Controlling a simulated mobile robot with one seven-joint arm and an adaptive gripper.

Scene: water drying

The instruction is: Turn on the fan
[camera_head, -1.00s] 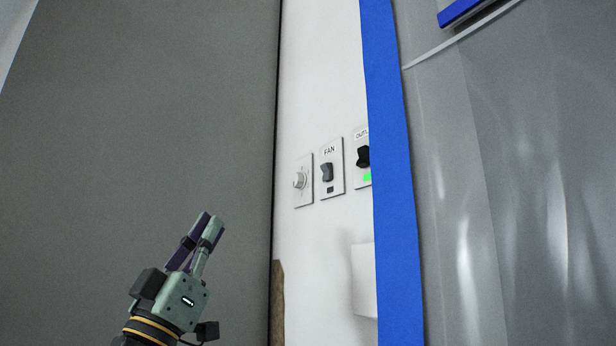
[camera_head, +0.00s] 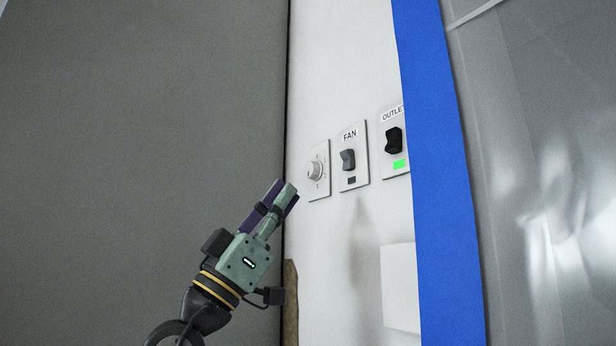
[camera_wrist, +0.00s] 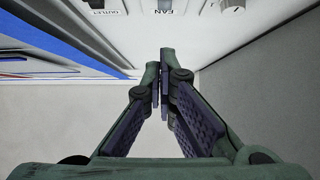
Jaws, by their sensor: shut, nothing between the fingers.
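The fan switch (camera_head: 348,159) is a dark rocker on a pale plate labelled FAN, on the white wall in the head view. The small indicator below it is dark. In the wrist view the closed fingertips (camera_wrist: 164,55) lie below the FAN label in the picture.
A round dial (camera_head: 315,170) sits left of the fan switch. An outlet switch (camera_head: 393,140) with a lit green indicator sits right of it. A blue vertical strip (camera_head: 440,150) borders the wall at right, and a grey panel (camera_head: 140,130) stands at left. A white box (camera_head: 400,287) is below.

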